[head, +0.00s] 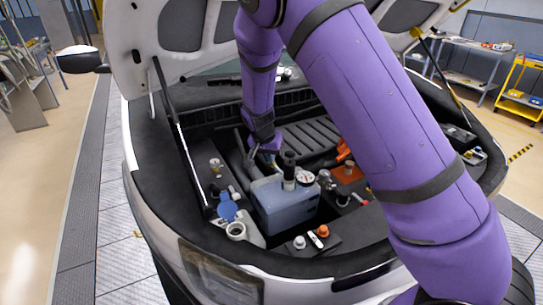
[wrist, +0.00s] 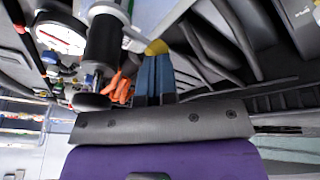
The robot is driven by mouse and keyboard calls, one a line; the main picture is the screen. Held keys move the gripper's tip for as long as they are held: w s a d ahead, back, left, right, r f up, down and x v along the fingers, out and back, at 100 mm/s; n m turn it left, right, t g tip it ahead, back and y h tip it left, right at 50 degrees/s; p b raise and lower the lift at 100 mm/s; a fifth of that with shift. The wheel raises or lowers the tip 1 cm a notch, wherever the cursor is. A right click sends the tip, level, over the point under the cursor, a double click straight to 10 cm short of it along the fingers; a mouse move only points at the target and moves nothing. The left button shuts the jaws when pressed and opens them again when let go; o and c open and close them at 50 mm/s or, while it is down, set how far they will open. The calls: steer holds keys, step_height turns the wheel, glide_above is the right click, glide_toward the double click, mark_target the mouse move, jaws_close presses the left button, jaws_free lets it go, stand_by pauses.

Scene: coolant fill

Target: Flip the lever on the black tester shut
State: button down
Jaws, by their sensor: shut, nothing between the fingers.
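The black tester (head: 289,172) stands upright on the blue-grey tank (head: 285,207), with a round white gauge (head: 304,177) at its side. In the wrist view the tester (wrist: 104,42) is a thick black cylinder left of my fingers, and the gauge (wrist: 60,32) is at upper left. My gripper (head: 268,153) is behind and left of the tester. In the wrist view my gripper (wrist: 155,60) shows blue fingers, shut and empty. A small yellow tip (wrist: 157,47) shows at the fingertips; I cannot tell whether it is the lever or touches them. The lever's position is unclear.
The raised hood and its prop strut (head: 180,135) stand at the left. A blue cap (head: 227,209) and an open white filler neck (head: 236,230) are left of the tank. An orange part (head: 344,150) is to the right. My arm hides much of the right side.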

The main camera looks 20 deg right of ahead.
steer(key=shift+w+a+f+n+g+h, duration=0.1)
steer(key=shift+w+a+f+g+h, duration=0.15)
steer(key=shift+a+f+g+h, duration=0.25)
steer(key=shift+w+a+f+n+g+h, duration=0.1)
steer(key=shift+w+f+g+h, duration=0.2)
steer(key=shift+h, duration=0.4)
steer(key=shift+w+a+f+n+g+h, duration=0.15)
steer(key=shift+a+f+g+h, duration=0.15)
steer(key=shift+g+h, duration=0.25)
steer(key=shift+f, duration=0.1)
steer(key=shift+w+a+f, duration=0.1)
steer(key=shift+f, duration=0.05)
steer(key=shift+s+d, duration=0.5)
steer(key=shift+d, duration=0.1)
steer(key=shift+r, duration=0.25)
